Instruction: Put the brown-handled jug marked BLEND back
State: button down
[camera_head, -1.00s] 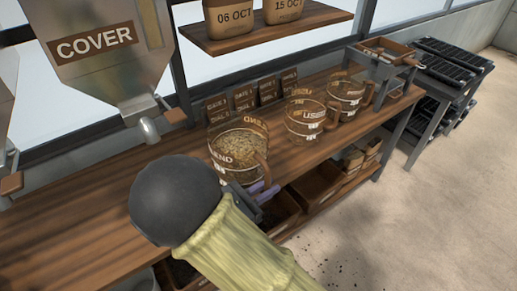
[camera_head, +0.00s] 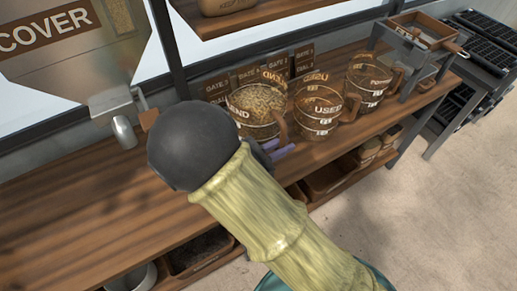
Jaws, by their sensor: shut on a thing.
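The BLEND jug (camera_head: 254,128) is a clear jug with a brown handle (camera_head: 279,124) and holds a pale, grainy mix. It is upright at the bench, left of the USED jug (camera_head: 318,120) and very close to it. My gripper (camera_head: 283,151) shows only its purple fingertips, low at the handle side of the BLEND jug. It is shut on that jug's handle, though my dark wrist and arm hide most of the grip and the jug's lower left. Whether the jug's base touches the bench is hard to tell.
A third jug (camera_head: 368,85) stands right of USED. Small label cards (camera_head: 217,88) stand behind the jugs. The COVER hopper (camera_head: 75,55) hangs at left, its spout over the bench (camera_head: 90,215). A raised stand (camera_head: 415,40) is at right. Bins (camera_head: 330,178) sit below. The left bench top is clear.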

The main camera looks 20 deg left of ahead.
jog(key=shift+s+a, duration=0.1)
jog(key=shift+s, duration=0.15)
notch_tip(320, 180, down, 6)
jog(key=shift+w+f, duration=0.1)
dwell(0.4)
jog(key=shift+f, duration=1.95)
jog(key=c, duration=1.4)
grip_release()
